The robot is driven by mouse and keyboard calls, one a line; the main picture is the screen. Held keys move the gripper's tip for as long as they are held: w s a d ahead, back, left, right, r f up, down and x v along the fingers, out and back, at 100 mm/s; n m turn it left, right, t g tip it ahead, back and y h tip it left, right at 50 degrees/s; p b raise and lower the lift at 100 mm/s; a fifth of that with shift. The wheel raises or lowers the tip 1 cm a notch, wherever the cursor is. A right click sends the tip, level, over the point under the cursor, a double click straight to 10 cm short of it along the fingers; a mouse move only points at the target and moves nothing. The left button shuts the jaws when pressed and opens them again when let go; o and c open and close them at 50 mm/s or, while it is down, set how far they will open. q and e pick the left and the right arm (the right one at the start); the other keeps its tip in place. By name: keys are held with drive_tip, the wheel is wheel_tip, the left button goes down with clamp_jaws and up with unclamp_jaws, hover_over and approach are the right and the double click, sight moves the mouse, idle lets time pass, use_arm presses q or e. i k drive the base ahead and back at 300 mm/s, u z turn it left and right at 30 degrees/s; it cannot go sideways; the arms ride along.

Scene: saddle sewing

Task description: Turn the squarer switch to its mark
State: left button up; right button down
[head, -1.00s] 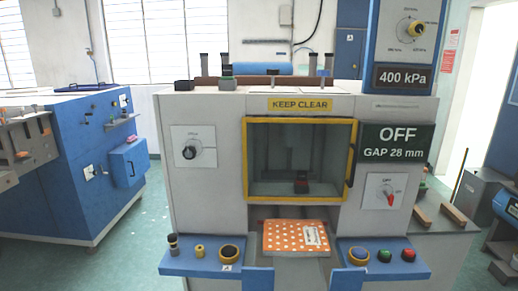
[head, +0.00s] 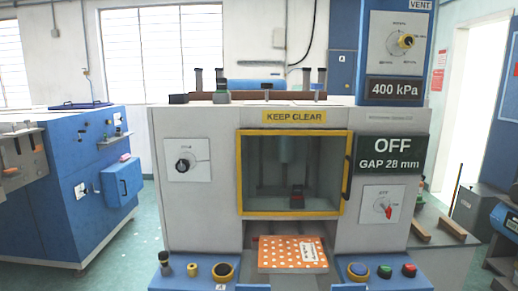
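A white machine with a yellow-framed window (head: 293,213) stands in front of me. On its right front, below the dark sign reading OFF and GAP 28 mm (head: 391,155), is a small white panel with a rotary switch (head: 382,205). The switch has a red part angled down to the right; the panel's marks are too small to read. A second dial with a dark knob (head: 185,165) is on the left front panel. Neither of my grippers shows in the head view.
An orange dotted book-like block (head: 292,253) lies at the centre opening. A blue cabinet (head: 90,190) stands left, with open floor between.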

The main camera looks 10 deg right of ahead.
sight(387, 212)
drive_tip(key=z, duration=0.85)
drive_tip(key=i, duration=0.65)
drive_tip(key=u, duration=0.3)
